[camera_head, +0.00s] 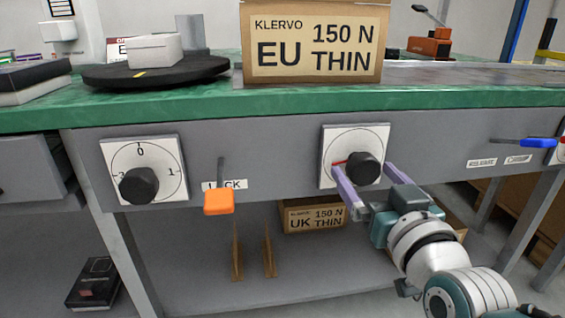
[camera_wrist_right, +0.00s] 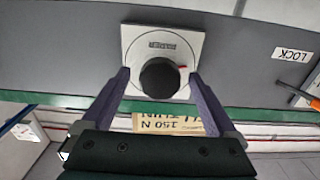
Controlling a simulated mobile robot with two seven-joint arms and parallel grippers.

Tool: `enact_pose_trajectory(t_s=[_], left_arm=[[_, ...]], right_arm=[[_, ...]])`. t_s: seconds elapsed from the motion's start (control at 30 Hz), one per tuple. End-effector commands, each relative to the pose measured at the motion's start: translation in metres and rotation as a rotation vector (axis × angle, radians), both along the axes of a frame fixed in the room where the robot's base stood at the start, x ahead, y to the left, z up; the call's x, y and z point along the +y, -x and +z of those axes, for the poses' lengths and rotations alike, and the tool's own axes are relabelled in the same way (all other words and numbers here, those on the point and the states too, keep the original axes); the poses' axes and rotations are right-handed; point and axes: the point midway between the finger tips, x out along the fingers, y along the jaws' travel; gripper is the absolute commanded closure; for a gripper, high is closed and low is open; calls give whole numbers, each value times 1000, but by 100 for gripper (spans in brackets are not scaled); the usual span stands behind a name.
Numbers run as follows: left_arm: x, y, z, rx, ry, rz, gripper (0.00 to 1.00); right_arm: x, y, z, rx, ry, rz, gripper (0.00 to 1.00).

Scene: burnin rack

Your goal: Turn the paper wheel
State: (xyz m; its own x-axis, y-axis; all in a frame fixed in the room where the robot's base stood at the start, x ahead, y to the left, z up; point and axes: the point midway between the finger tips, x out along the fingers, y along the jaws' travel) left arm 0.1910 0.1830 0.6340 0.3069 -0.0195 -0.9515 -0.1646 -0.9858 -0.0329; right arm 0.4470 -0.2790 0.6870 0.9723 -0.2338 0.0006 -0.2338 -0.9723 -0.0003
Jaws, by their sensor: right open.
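The paper wheel is a black round knob (camera_head: 366,167) on a square white dial plate (camera_head: 338,140) on the grey bench front. A red mark shows at the knob's left in the head view. In the right wrist view the knob (camera_wrist_right: 159,77) sits on the plate, which reads PAPER upside down, with the red mark at its right. My right gripper (camera_head: 362,173) is open, its two purple fingers reaching toward the knob, one on each side. In the wrist view gaps show between fingers and knob; whether the tips overlap it in depth I cannot tell. My left gripper is out of view.
Left of it are a numbered dial with a black knob (camera_head: 139,185) and an orange LOCK lever (camera_head: 219,202). A blue lever (camera_head: 538,143) is at the right. A cardboard box (camera_head: 312,80) stands on the green bench top (camera_head: 200,100) above. Another box (camera_head: 313,218) is below.

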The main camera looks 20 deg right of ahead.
Motion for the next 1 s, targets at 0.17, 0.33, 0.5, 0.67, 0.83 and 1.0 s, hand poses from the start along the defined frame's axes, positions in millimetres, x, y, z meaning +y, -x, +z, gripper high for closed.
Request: enact_pose_trajectory(t_s=[0.17, 0.33, 0.5, 0.67, 0.83, 1.0], left_arm=[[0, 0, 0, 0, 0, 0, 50], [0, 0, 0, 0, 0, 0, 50], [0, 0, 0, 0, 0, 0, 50], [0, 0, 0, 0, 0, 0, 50], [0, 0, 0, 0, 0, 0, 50], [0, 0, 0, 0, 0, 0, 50]], right_arm=[[0, -1, 1, 0, 0, 0, 6], [0, -1, 0, 0, 0, 0, 19], [0, -1, 0, 0, 0, 0, 38], [0, -1, 0, 0, 0, 0, 56], [0, -1, 0, 0, 0, 0, 75], [0, -1, 0, 0, 0, 0, 92]])
